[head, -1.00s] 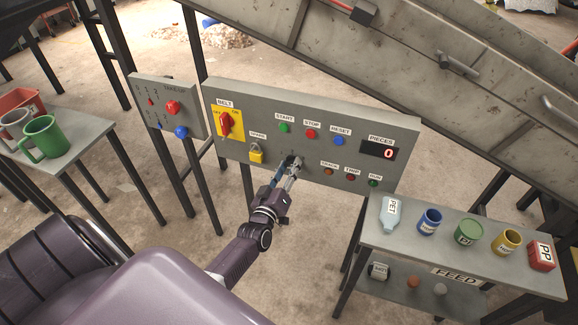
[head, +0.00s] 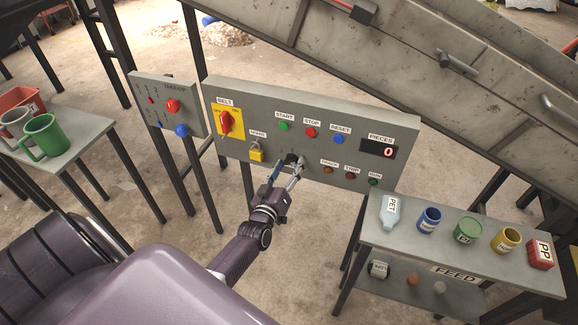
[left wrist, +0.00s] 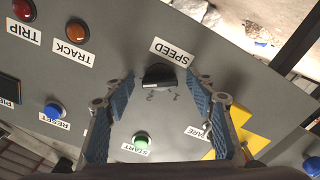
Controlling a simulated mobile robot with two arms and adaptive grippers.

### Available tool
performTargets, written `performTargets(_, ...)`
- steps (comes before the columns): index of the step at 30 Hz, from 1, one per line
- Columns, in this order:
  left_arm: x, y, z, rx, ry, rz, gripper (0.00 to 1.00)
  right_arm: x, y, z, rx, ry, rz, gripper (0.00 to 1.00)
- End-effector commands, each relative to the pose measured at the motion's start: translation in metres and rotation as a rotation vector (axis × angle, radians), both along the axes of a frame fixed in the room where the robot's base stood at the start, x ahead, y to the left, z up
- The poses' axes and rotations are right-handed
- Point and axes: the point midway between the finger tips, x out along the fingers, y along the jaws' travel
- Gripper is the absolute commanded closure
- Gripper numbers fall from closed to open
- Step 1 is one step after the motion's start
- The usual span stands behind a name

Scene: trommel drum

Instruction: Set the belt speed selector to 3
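The belt speed selector (left wrist: 158,76) is a small black knob on the grey control panel, beside a SPEED label (left wrist: 173,51). Faint numerals show near it in the left wrist view, but I cannot tell which one it points to. In the head view the selector (head: 291,158) is dark and partly hidden by my gripper. My left gripper (head: 286,171) is at the lower middle of the panel. Its two blue-padded fingers, seen in the left wrist view (left wrist: 160,92), are apart, one on each side of the knob, with gaps between pads and knob. My right gripper is not in view.
The panel (head: 350,115) carries a red belt switch (head: 225,122), a yellow padlock (head: 257,154), start, stop and reset buttons, and several lamps. A shelf (head: 380,236) with bottle and cans is at right; a table (head: 85,140) with mugs is at left.

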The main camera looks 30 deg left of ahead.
Motion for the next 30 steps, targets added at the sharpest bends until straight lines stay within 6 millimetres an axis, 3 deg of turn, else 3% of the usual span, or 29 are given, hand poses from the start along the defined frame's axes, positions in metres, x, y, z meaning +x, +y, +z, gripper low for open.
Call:
performTargets(7,-0.002,0.000,0.001,-0.001,-0.003,0.000,0.49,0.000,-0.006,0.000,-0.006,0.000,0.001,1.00)
performTargets(11,-0.014,-0.003,0.000,-0.002,-0.001,0.000,0.49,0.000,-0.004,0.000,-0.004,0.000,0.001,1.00)
performTargets(24,-0.095,-0.023,0.000,-0.001,0.001,0.000,0.49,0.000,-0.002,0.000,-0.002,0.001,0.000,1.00)
performTargets(30,-0.114,-0.027,0.000,-0.001,-0.001,0.000,0.49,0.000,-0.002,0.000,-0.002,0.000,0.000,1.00)
